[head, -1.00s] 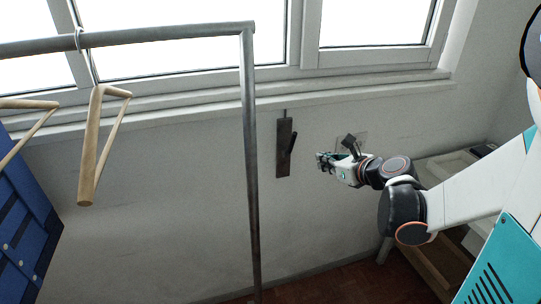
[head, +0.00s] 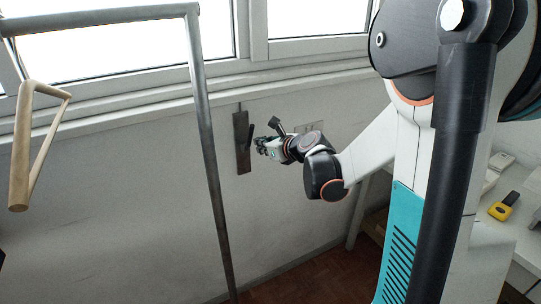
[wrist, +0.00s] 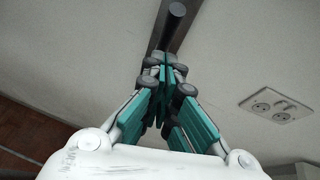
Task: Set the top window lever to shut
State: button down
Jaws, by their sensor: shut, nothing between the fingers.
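The window lever is a dark handle (head: 250,132) on a tall dark metal plate (head: 242,160) on the wall below the window. In the head view the handle leans up and to the right. In the wrist view the round end of the handle (wrist: 177,10) shows at the top centre, with the plate (wrist: 158,28) behind it. My gripper (head: 259,146) is just right of the plate, near the lower part of the handle. In the wrist view its teal fingers (wrist: 165,62) are together and empty, pointing at the plate. Whether they touch the lever, I cannot tell.
The window sill (head: 150,108) runs above the lever. A wall socket (wrist: 275,104) is right of my gripper. A yellow item (head: 503,206) lies on a white table at the right.

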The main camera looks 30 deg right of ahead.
jog(key=shift+w+a+r, duration=0.1)
jog(key=shift+w+r, duration=0.2)
jog(key=shift+w, duration=0.35)
jog(key=w+r+g+p, duration=0.1)
jog(key=p, duration=0.1)
jog(key=w+r+g+p, duration=0.1)
jog(key=w+r+p, duration=0.1)
jog(key=p, duration=0.1)
jog(key=shift+w+r+g, duration=0.1)
jog(key=shift+w+g, duration=0.2)
jog(key=shift+g, duration=0.1)
